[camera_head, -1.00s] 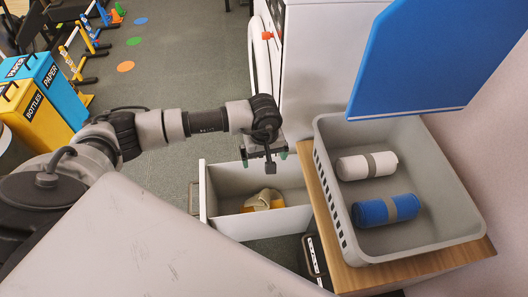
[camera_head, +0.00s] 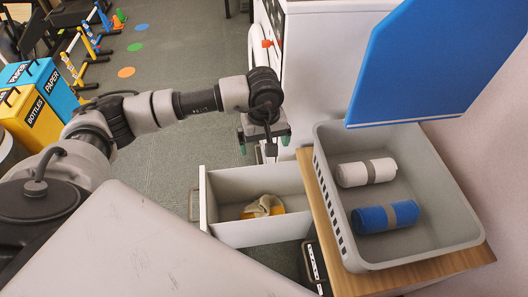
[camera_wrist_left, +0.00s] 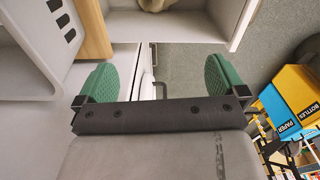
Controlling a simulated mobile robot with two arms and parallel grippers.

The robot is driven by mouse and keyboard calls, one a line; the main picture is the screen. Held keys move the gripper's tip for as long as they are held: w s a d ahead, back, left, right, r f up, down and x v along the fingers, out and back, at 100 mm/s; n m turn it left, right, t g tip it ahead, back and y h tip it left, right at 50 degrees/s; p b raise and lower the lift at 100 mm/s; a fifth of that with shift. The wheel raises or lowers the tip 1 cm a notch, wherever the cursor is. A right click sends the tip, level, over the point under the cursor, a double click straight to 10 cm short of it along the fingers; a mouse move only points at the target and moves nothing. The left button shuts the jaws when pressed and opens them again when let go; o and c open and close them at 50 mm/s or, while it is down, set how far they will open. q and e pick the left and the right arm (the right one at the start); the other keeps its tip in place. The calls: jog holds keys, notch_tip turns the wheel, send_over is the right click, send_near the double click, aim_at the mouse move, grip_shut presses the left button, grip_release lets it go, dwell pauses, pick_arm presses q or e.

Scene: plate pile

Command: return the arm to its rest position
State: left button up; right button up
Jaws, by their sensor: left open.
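My left gripper (camera_head: 264,145) is at the end of my left arm, which reaches in from the left. It hangs in the air just beyond the far edge of the open drawer (camera_head: 225,230), near the white cabinet. In the left wrist view its green finger pads (camera_wrist_left: 158,80) are wide apart with nothing between them. My right gripper is out of view.
The drawer holds a crumpled beige and yellow item (camera_head: 262,207). A grey basket (camera_head: 345,225) with a white roll (camera_head: 366,172) and a blue roll (camera_head: 385,217) stands on a wooden top. A blue panel (camera_head: 430,60) hangs above. Paper and bottle bins (camera_head: 35,115) stand left.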

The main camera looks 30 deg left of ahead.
pick_arm(q)
notch_tip(320, 180, up, 2)
jog(key=shift+r, duration=0.1)
dwell(0.4)
